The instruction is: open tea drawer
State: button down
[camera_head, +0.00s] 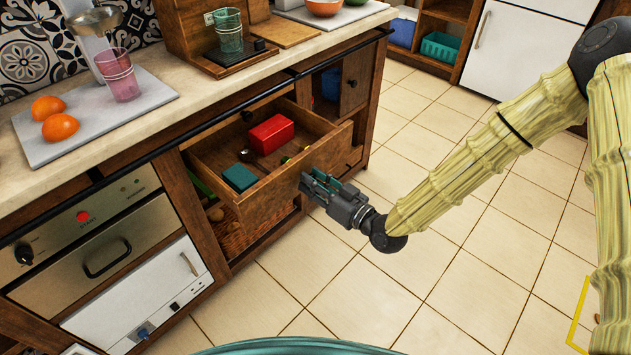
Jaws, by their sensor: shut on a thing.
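The wooden drawer (262,206) is pulled out of the counter front and stands open. Inside it lie a red box (271,134), a teal box (240,177) and a few small items. My gripper (318,186) is at the right part of the drawer's front panel, shut on what seems to be its handle. The handle itself is hidden behind the fingers. My arm reaches in from the right.
The light countertop (185,77) above carries oranges (60,127), glasses and a wooden coffee machine. An oven (95,245) is left of the drawer. Below is an open shelf. The tiled floor (330,290) in front is clear. A white cabinet (520,45) stands at the back.

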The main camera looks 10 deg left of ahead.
jog(key=c, duration=1.1)
grip_release()
jog(key=shift+c, duration=0.2)
jog(key=v, duration=1.2)
jog(key=shift+f, duration=0.15)
jog(key=s+d+f+m+g+h, duration=0.25)
jog(key=s+d+f+h, duration=0.3)
jog(key=f, duration=0.55)
jog(key=s+d+f+m+g+h, duration=0.2)
jog(key=s+d+f+m+h, duration=0.25)
jog(key=f, duration=0.65)
jog(key=s+d+f+m+g+h, duration=0.1)
jog(key=s+d+f+g+h, duration=0.15)
jog(key=s+d, duration=0.5)
jog(key=s+d+f+m+g+h, duration=0.1)
jog(key=s+d+f+g+h, duration=0.2)
jog(key=s+d, duration=0.5)
notch_tip(320, 180, up, 18)
jog(key=s+p, duration=0.1)
jog(key=p, duration=1.8)
jog(key=shift+s+a+r+t, duration=0.2)
jog(key=shift+s+t, duration=0.1)
jog(key=shift+t, duration=0.1)
